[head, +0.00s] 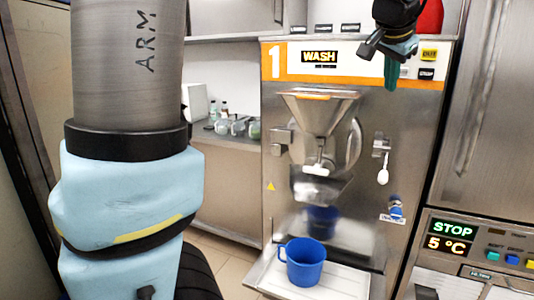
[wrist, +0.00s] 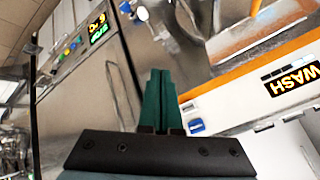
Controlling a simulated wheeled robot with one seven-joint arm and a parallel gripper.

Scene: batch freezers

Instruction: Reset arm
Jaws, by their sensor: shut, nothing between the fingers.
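My gripper (head: 391,73) is at the upper right of the head view, in front of the top panel of the batch freezer (head: 345,68). Its green fingers also show in the wrist view (wrist: 160,85), close together with nothing between them. The wrist view is turned, with the WASH display (wrist: 292,77) upside down at the right. My arm fills the left of the head view and hides what is behind it.
A blue jug (head: 305,265) stands on the white tray (head: 345,283) below the funnel (head: 318,110). A second steel machine with a STOP display (head: 453,229) is at the right. A counter (head: 230,138) with small jars is behind at the left.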

